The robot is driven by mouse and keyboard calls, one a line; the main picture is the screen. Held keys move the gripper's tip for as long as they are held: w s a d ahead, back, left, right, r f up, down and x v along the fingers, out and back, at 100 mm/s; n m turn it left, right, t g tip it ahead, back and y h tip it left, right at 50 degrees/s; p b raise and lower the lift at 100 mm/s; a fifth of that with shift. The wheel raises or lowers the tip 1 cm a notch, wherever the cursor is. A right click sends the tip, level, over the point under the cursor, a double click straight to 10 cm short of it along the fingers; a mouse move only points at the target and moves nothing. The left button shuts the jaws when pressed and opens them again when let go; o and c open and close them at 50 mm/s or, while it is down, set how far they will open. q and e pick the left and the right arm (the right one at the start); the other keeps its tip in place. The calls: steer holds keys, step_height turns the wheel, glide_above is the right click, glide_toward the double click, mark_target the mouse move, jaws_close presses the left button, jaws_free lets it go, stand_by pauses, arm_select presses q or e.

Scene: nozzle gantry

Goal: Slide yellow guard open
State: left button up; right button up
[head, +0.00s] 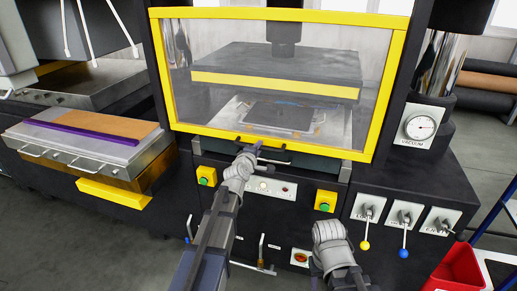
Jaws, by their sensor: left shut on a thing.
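The yellow guard (393,82) is a yellow-edged frame around a clear pane on the front of the press. It is down, covering the press opening. A dark handle (281,156) shows along its lower edge. My left gripper (252,151) is shut on the guard handle near the middle of that edge and hides part of it. My right arm rises from the bottom, low and right of the guard, and its fingers do not show. Through the pane, a dark plate (280,116) lies on the press bed below a yellow-edged upper platen (275,84).
Green buttons in yellow boxes (206,175) (325,200) flank the front panel. Levers (404,218) stand on the right, below a vacuum gauge (420,126). A side table (72,143) with an orange-brown sheet is at left. A red bin (455,270) is at lower right.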

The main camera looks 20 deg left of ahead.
arm_select(q)
jaws_close()
stand_by(0.8)
steer(key=p, duration=3.2)
glide_toward(263, 58)
steer(key=x, duration=0.4)
steer(key=shift+w, duration=0.3)
steer(key=shift+d, duration=0.1)
steer(key=o, duration=0.6)
jaws_free()
steer(key=shift+s, duration=0.1)
